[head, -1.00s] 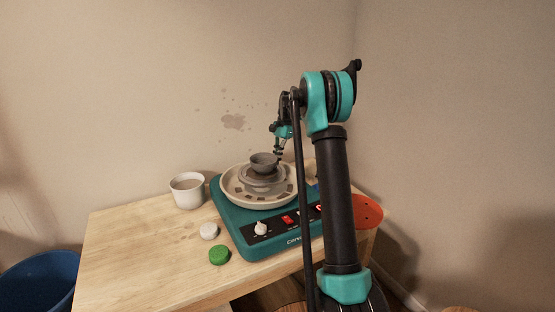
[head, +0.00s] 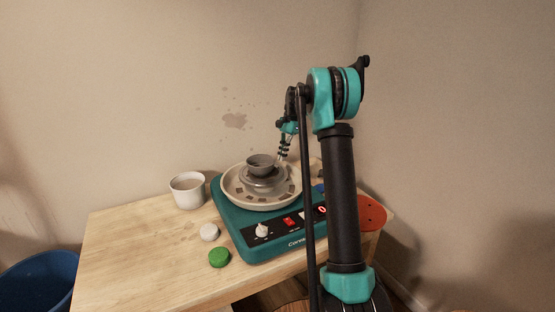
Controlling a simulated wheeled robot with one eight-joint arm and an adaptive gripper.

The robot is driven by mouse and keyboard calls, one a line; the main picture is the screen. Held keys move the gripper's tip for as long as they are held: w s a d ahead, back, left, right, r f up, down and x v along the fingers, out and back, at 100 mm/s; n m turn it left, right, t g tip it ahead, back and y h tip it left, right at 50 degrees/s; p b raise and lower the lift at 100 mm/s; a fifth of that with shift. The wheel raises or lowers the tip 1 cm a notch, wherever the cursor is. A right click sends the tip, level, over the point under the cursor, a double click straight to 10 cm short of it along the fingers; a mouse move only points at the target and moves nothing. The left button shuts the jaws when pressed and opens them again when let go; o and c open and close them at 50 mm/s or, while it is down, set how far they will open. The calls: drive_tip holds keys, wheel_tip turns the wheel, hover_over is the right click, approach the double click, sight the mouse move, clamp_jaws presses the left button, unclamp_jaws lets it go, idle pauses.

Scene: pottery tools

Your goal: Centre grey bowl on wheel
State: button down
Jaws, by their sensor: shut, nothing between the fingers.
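The grey bowl (head: 260,165) sits upright on the grey wheel head (head: 264,184), toward its far left side. The wheel head is inside the pale splash pan (head: 232,195) of the teal pottery wheel (head: 228,224), which stands on the table. My gripper (head: 281,164) points down just right of the bowl, its fingers shut with nothing in them. Its tips are close to the bowl's right side; I cannot tell whether they touch it. My arm hides part of the right side of the wheel.
A white cup (head: 188,196) stands left of the wheel on the wooden table (head: 140,236). A white round piece (head: 209,232) and a green round piece (head: 219,257) lie in front of it. An orange-red disc (head: 370,214) is at the right. A blue bucket (head: 40,283) stands at lower left.

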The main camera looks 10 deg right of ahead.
sight(270, 161)
wheel_tip(270, 161, up, 11)
drive_tip(key=a+t+h, duration=0.1)
drive_tip(key=t+h, duration=0.1)
drive_tip(key=h, duration=0.1)
drive_tip(key=shift+n, duration=0.3)
drive_tip(key=f, duration=1)
drive_tip(key=shift+w+f, duration=0.1)
drive_tip(key=shift+w, duration=0.1)
drive_tip(key=s+a, duration=0.2)
drive_tip(key=shift+a, duration=0.35)
drive_tip(key=shift+s+a, duration=0.2)
drive_tip(key=shift+a, duration=0.05)
drive_tip(key=shift+a, duration=0.1)
drive_tip(key=shift+s+a, duration=0.7)
drive_tip(key=shift+a, duration=0.2)
drive_tip(key=shift+d, duration=0.1)
